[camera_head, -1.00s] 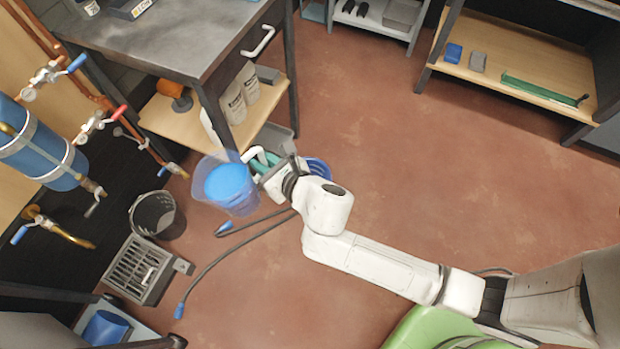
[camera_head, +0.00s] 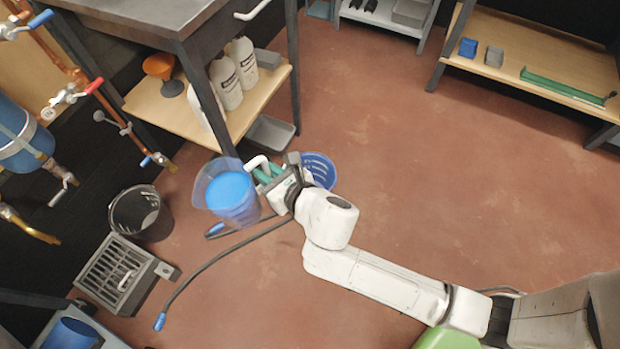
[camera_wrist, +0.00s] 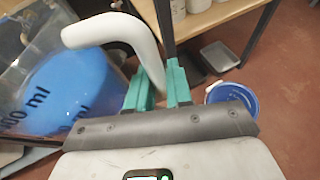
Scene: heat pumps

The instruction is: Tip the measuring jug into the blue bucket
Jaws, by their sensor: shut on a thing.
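The measuring jug (camera_head: 228,190) is clear, with blue liquid in it and a white handle. It hangs roughly upright at the left of my gripper (camera_head: 267,176), and its dark ml markings (camera_wrist: 38,105) show large in the wrist view. My gripper's green fingers are shut on the jug's white handle (camera_wrist: 112,32). The blue bucket (camera_head: 321,170) stands on the floor just beyond and right of my gripper, partly hidden by it.
A black bucket (camera_head: 140,213) and a grey floor grate (camera_head: 115,270) lie to the left. A dark hose (camera_head: 215,262) curves over the floor below the jug. A workbench (camera_head: 150,12) with a lower shelf (camera_head: 160,110) stands behind. The floor at right is clear.

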